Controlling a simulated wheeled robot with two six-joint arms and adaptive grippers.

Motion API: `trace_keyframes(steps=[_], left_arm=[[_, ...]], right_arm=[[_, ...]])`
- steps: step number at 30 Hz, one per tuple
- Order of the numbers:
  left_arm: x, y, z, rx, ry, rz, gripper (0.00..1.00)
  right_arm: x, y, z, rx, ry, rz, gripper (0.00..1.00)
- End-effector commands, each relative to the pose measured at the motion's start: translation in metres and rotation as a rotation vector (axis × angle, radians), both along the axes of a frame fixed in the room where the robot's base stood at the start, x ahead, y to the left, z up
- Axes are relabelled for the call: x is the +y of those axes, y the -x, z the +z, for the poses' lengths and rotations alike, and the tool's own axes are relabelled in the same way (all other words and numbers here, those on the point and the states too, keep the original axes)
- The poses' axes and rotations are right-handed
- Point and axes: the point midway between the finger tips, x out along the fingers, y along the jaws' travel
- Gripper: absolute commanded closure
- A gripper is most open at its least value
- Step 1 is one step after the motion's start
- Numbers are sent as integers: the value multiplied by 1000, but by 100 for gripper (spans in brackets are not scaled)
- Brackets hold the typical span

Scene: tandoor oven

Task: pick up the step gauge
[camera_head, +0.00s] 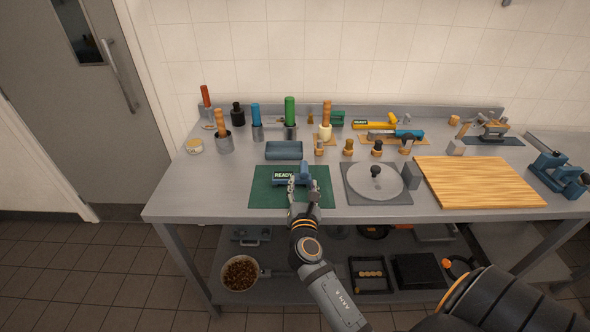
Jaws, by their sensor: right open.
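A blue tool with a black "READY" label (284,177) lies on a dark green mat (262,199) near the front of the steel table. It appears to be the step gauge, with a raised blue block at its right end. My right gripper (303,184) is open at the near side of this raised block. Its fingers overlap the block in the picture, and I cannot tell whether they touch it. My left gripper is not in view.
A round lid (375,184) on a grey mat and a wooden board (478,182) lie to the right. A blue-grey roll (284,150) lies behind the green mat. Several upright handled tools stand along the back. The table's front left is clear.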

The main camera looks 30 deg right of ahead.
Motion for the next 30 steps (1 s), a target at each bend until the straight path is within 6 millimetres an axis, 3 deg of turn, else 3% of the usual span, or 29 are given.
trace_keyframes(steps=[6, 9, 12, 19, 24, 30], left_arm=[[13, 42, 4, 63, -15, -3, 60], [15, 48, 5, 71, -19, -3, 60], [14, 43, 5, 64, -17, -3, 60], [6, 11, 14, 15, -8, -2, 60], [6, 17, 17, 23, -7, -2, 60], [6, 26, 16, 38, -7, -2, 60]], right_arm=[[-16, -26, 3, -2, 3, 1, 50], [-23, -39, 1, 0, 1, 2, 50], [-28, -44, 0, 1, 0, 1, 50], [-39, -58, 5, 0, 1, 1, 50], [-55, -81, 5, 1, -1, 0, 50], [-59, -87, 4, 0, -2, 0, 50]])
